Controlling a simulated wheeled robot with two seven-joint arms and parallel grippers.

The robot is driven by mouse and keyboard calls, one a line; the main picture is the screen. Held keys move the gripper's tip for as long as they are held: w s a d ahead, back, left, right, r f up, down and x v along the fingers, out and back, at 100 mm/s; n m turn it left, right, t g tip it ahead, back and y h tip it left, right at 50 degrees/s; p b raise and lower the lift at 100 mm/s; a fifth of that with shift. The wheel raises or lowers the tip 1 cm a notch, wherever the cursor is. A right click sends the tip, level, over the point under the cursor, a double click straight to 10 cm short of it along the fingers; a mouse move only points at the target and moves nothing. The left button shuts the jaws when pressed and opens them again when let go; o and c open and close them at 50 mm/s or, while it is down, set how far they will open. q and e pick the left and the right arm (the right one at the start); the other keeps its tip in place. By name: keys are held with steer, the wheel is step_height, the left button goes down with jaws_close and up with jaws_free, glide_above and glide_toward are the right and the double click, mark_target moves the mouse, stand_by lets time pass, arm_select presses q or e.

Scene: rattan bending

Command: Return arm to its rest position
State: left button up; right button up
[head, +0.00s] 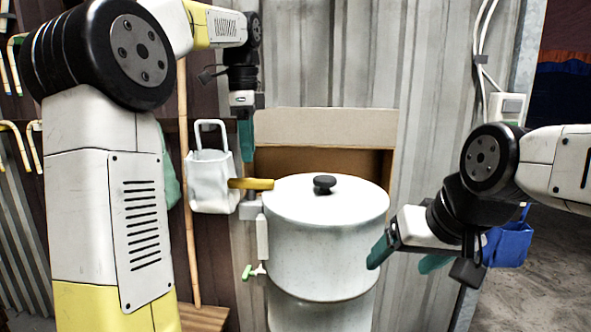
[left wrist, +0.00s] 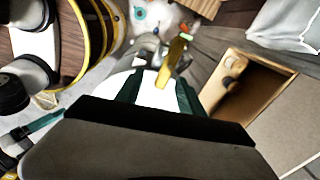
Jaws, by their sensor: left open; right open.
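My left gripper (head: 246,142) hangs at upper centre with its teal fingers pointing down, above and behind the left side of the white steamer pot (head: 318,245). In the left wrist view my left gripper (left wrist: 158,88) shows its two fingers apart with nothing held between them. My right gripper (head: 402,262) is to the right of the pot, its teal fingers spread and empty, apart from the pot wall. The pot's lid (head: 350,205) is on, with a black knob (head: 325,184) on top. A yellow handle (head: 251,184) sticks out left; it also shows in the left wrist view (left wrist: 172,60).
An open cardboard-coloured box (head: 325,122) stands behind the pot. A white bag-like holder (head: 212,182) hangs left of the pot, near a thin rattan pole (head: 187,200). A blue container (head: 508,244) is behind my right arm. Hooked canes (head: 15,145) hang at far left.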

arm_select(q)
steer(key=s+f+n+t, duration=0.1)
steer(key=s+f+n, duration=0.3)
steer(key=s, duration=0.3)
steer(key=s+d+f+n+t+h, duration=0.1)
steer(key=s+f+n+t, duration=0.1)
steer(key=s+f+n, duration=0.3)
steer(key=s+f+n+t+h, duration=0.1)
steer(key=s+f+n, duration=0.3)
steer(key=s, duration=0.6)
steer(key=n+t, duration=0.1)
steer(key=n, duration=0.1)
steer(key=shift+s+d+f+n, duration=0.15)
steer(key=shift+d+f+n, duration=0.1)
steer(key=shift+d+n, duration=0.15)
